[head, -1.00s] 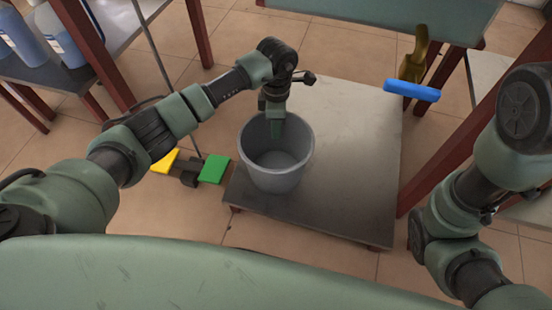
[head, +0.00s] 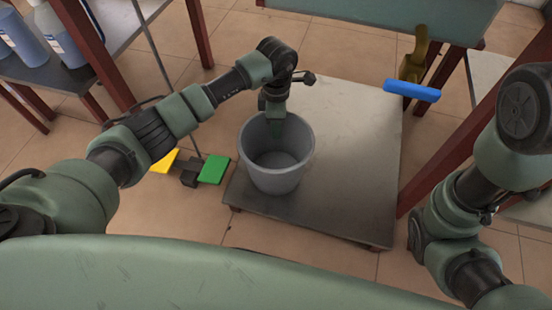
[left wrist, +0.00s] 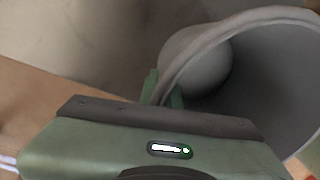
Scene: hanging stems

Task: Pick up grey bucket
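The grey bucket (head: 273,178) stands upright and empty on the low grey platform, towards its left side. My left gripper (head: 276,128) reaches down over its far rim. In the left wrist view the two green fingers (left wrist: 163,90) sit one on each side of the bucket's rim (left wrist: 215,38), close against the wall. They look shut on it. The finger inside the bucket is partly in shadow. My right arm shows at the right of the head view, but its gripper is not visible.
The low platform (head: 345,150) has free room right of the bucket. Yellow (head: 165,161) and green (head: 214,169) pads lie left of it. A brown piece with a blue bar (head: 412,90) is at the back right. A shelf with bottles (head: 58,40) stands at the upper left.

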